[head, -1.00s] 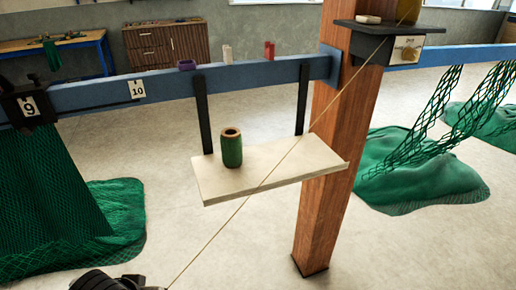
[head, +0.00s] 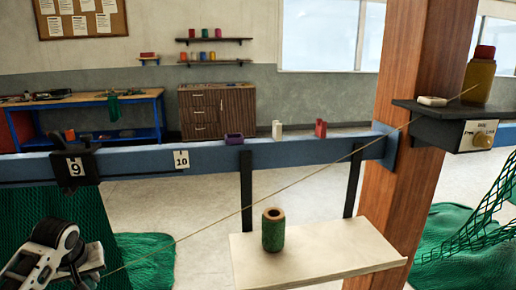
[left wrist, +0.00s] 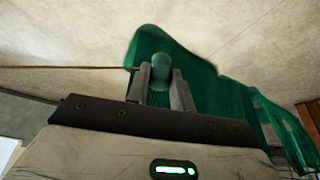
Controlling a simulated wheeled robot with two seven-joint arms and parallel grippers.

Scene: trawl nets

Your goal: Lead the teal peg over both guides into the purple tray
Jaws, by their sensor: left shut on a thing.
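The teal peg (left wrist: 161,68) shows between the fingers of my left gripper (left wrist: 160,85) in the left wrist view, with twine running off to the left. In the head view my left gripper (head: 92,268) is at the lower left, below the beam; the peg is not clear there. The twine (head: 300,174) rises from it to the right, in front of the beam, to a bottle-like spool (head: 478,84). The purple tray (head: 233,139), a white guide (head: 277,131) and a red guide (head: 320,129) stand along the blue beam, left to right. My right gripper is out of view.
A green twine roll (head: 273,232) stands on a pale hanging shelf (head: 330,262) below the beam (head: 210,155). Tag 9's clamp (head: 80,165) and green nets flank the space.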

